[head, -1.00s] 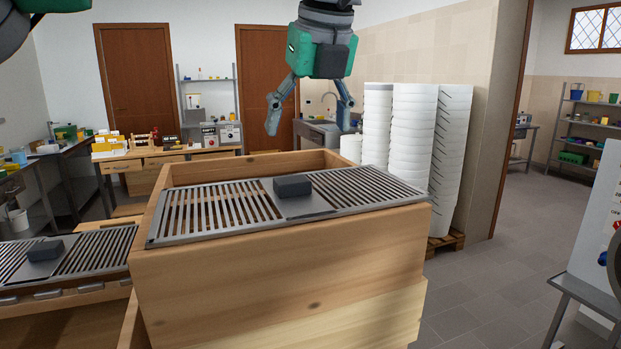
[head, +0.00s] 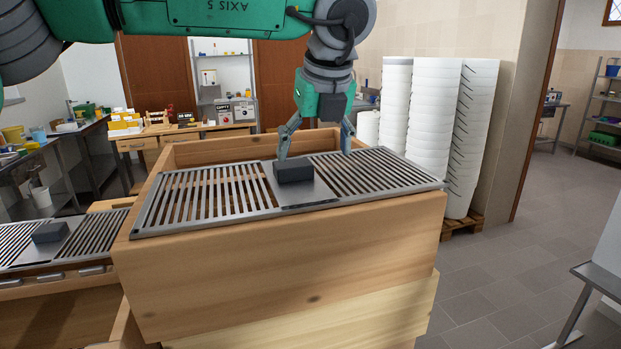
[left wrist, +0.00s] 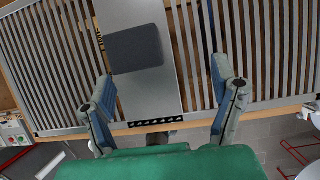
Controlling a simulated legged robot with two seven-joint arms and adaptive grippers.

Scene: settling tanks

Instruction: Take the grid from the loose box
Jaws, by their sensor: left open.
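The grid (head: 225,195) is a slotted metal panel with a plain middle plate and a dark block (head: 294,169) on it. It lies across the top of the loose wooden box (head: 290,265), slightly askew. In the left wrist view the grid (left wrist: 262,45) fills most of the picture, with its dark block (left wrist: 135,50) left of centre. My left gripper (head: 316,155) is open and hangs just above the grid's far side, around and behind the block. In the left wrist view its two fingers (left wrist: 166,95) are spread wide and empty. My right gripper does not show.
A second grid (head: 85,240) with a dark block lies on a wooden box at the left. White stacks (head: 435,125) stand on a pallet behind at the right. Open floor lies at the right. A workbench (head: 180,140) stands at the back.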

